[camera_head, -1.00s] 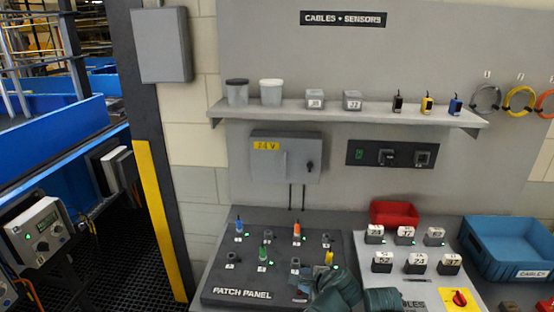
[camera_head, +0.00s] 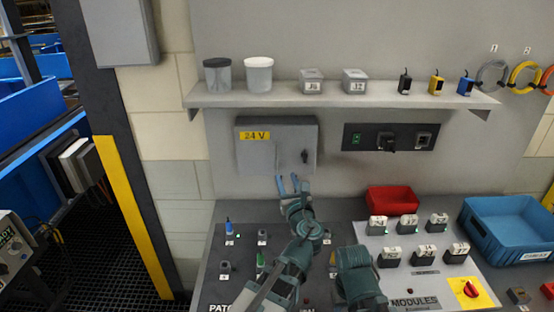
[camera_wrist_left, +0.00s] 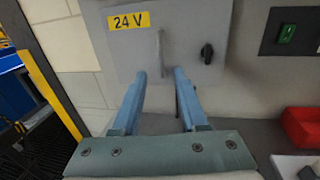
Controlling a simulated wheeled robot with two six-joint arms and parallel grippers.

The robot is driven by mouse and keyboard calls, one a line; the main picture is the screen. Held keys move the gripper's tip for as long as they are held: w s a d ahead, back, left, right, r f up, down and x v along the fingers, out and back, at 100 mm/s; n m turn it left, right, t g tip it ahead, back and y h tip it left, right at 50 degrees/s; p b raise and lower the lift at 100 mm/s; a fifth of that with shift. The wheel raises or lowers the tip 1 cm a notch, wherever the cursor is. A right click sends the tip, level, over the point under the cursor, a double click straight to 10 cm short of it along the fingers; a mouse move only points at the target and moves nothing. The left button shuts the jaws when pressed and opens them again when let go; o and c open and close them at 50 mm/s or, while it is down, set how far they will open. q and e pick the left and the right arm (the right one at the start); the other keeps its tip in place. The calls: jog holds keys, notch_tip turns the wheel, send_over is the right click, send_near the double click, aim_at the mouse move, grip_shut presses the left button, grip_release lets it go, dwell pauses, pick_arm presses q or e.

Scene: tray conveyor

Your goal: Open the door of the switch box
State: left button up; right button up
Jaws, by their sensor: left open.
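The switch box (camera_head: 258,163) is a grey wall box with a yellow "24 V" label, below the shelf. Its door looks shut. A vertical bar handle (camera_wrist_left: 160,48) stands out near the door's middle, and a black knob (camera_head: 305,156) sits to its right; this knob also shows in the left wrist view (camera_wrist_left: 207,53). My left gripper (camera_head: 294,181) is open and empty just below the box. In the left wrist view its blue fingers (camera_wrist_left: 160,76) point at the door, with the handle between and just beyond the tips. My right gripper is not seen.
A shelf (camera_head: 345,101) with tubs and small boxes runs above. A black switch panel (camera_head: 405,137) is to the right. The patch panel (camera_head: 215,270), a red bin (camera_head: 393,201) and a blue bin (camera_head: 515,215) are on the bench below.

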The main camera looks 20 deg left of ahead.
aim_at(276, 154)
pick_arm(q)
jog(key=x, duration=1.2)
jog(key=shift+s, duration=0.1)
grip_shut()
dwell(1.0)
